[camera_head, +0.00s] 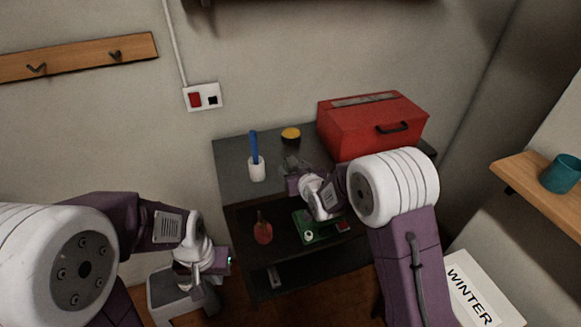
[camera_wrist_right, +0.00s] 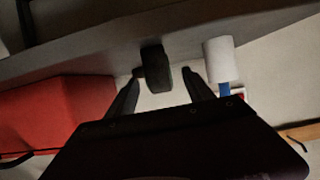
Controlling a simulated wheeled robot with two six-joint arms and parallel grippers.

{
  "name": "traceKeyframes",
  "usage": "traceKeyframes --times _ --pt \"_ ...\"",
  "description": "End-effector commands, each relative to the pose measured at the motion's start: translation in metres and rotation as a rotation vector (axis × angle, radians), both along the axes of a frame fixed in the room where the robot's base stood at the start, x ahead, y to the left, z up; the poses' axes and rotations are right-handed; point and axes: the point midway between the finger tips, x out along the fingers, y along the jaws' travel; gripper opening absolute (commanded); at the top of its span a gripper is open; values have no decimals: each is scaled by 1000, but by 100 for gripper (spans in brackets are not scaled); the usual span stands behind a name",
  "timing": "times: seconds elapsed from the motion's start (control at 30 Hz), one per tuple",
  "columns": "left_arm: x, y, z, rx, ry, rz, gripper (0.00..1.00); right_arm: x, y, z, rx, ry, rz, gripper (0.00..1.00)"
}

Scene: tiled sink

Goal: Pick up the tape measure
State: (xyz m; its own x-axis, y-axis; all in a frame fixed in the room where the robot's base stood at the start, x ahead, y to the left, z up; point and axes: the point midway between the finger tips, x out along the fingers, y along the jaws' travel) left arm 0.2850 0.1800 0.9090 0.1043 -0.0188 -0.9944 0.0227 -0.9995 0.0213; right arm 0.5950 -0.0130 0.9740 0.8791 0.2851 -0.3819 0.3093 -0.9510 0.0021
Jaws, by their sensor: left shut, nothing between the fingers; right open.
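In the right wrist view the tape measure (camera_wrist_right: 155,68) shows as a dark rounded block. My right gripper (camera_head: 291,164) is just in front of it, and its open fingers (camera_wrist_right: 163,76) point at it from both sides. I cannot tell whether they touch it. My left gripper (camera_head: 214,265) is shut and empty, low at the left, away from the worktop.
The red toolbox (camera_head: 370,125) stands close on the right. A lower shelf holds a red item (camera_head: 263,230) and a green item (camera_head: 312,232).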

Motion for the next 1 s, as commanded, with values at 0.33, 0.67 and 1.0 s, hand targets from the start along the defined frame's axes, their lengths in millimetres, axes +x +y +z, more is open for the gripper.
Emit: traceKeyframes --times 0.33,0.67,1.0 --pt "0 0 5 0 0 0 0 30 12 -13 0 0 0 61" --pt "0 0 5 0 0 0 0 30 11 -13 0 1 0 0" --pt "0 0 5 0 0 0 0 30 11 -9 0 -1 0 0"
